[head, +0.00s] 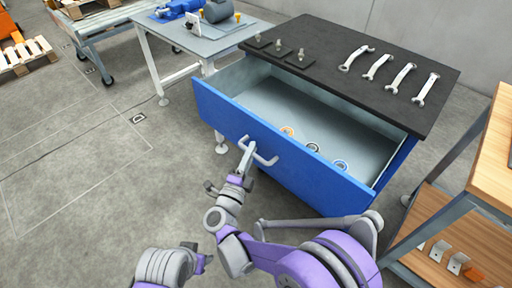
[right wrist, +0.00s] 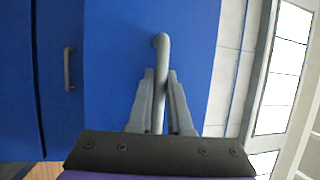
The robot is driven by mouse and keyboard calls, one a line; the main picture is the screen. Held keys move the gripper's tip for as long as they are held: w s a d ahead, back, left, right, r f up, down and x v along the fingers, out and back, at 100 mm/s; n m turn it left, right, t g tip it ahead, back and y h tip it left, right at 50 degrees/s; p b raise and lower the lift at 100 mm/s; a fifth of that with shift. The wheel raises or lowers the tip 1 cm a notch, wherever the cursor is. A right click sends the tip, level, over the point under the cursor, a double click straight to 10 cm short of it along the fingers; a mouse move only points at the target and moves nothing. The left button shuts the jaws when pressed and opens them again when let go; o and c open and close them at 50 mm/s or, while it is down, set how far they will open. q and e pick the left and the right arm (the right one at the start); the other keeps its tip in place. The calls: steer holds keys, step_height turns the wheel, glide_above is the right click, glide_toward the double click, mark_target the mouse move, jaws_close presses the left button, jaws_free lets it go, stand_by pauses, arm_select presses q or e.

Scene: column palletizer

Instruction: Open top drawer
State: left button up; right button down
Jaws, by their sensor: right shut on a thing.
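The blue top drawer (head: 262,150) is pulled well out of the cabinet under a black worktop. Its grey inside shows, with several small rings lying on its floor. The grey bar handle (head: 266,158) is on the drawer front. My right gripper (head: 245,160) is shut on this handle. In the right wrist view the two fingers (right wrist: 161,95) lie on either side of the handle bar (right wrist: 162,52), against the blue front (right wrist: 120,50).
Several wrenches (head: 378,66) and small pegged plates (head: 282,48) lie on the black worktop (head: 330,50). A wooden shelf unit (head: 490,150) stands close on the right. A grey table (head: 195,40) stands behind left. Another handle (right wrist: 68,68) shows in the wrist view.

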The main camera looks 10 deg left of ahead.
stand_by(0.3)
steer(key=c, duration=0.8)
jaws_free()
steer(key=shift+c, duration=0.2)
arm_select(q)
steer(key=shift+s, duration=0.15)
arm_select(e)
steer(key=shift+s, duration=0.1)
